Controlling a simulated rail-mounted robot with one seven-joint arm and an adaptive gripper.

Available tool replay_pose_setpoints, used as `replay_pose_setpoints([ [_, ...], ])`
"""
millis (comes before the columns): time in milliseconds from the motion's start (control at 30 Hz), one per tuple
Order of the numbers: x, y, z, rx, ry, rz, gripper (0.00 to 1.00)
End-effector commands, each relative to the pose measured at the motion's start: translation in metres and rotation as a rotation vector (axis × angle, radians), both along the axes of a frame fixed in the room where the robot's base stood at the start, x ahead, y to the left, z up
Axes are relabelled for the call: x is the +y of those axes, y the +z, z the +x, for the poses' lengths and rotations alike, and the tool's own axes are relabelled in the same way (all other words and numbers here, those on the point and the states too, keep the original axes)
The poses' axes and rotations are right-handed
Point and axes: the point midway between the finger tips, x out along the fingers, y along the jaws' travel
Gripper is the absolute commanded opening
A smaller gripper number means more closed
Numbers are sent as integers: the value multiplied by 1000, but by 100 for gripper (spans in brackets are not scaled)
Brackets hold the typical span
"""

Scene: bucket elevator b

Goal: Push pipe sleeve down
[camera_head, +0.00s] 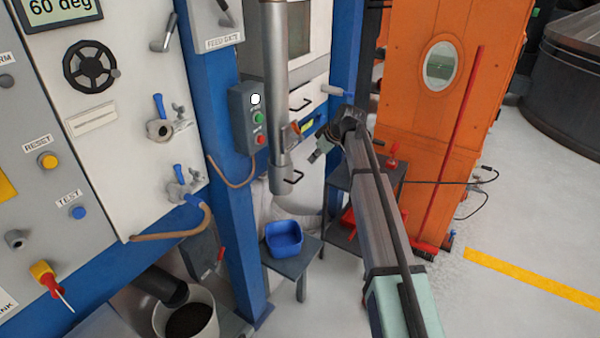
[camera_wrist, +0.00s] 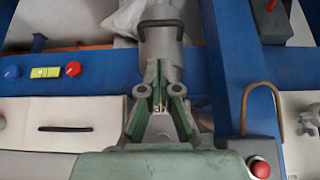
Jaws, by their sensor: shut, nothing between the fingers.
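The pipe sleeve (camera_head: 281,180) is the wider grey lower end of a vertical metal pipe (camera_head: 274,70), with a dark handle (camera_head: 293,177) on its side. In the wrist view the sleeve (camera_wrist: 162,48) is at the top centre, its handle crossing it. My gripper (camera_head: 318,152) is just right of the pipe, slightly above the sleeve's handle. In the wrist view my gripper (camera_wrist: 159,76) points at the sleeve, its green fingers together and empty. I cannot tell whether the fingertips touch the pipe or sleeve.
A grey button box (camera_head: 248,118) on a blue post stands left of the pipe. A blue bin (camera_head: 284,239) sits on a small grey table below. An orange cabinet (camera_head: 425,150) stands right, behind my arm. Open floor lies at the lower right.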

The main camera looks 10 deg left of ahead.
Motion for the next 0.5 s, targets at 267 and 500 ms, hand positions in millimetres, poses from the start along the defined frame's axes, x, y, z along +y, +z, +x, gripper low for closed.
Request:
replay_pose_setpoints([
  [267, 2, -4, 1, 3, -1, -1, 0],
  [500, 17, -29, 9, 5, 0, -1, 0],
])
